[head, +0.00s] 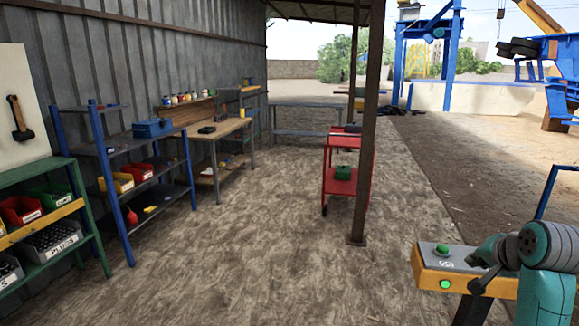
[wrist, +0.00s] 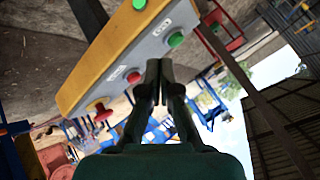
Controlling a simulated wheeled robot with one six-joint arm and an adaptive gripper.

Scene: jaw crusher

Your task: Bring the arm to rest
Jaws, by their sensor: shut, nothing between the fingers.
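My gripper (head: 480,272) is at the lower right of the head view, beside and partly in front of a yellow and grey control box (head: 425,268) on a post. It is shut and empty. In the wrist view, its two dark fingers (wrist: 160,70) are together in front of the control box (wrist: 90,75). That view shows a green button (wrist: 176,40) near the fingertips, a small red button (wrist: 134,77) and a red mushroom button (wrist: 100,108). I cannot tell whether the fingers touch the box.
A brown post (head: 364,150) and a red cart (head: 328,180) stand ahead. Shelves with bins (head: 40,232) and a workbench (head: 222,130) line the left wall. The dirt floor (head: 260,240) in the middle is clear. Blue machinery (head: 565,50) stands far right.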

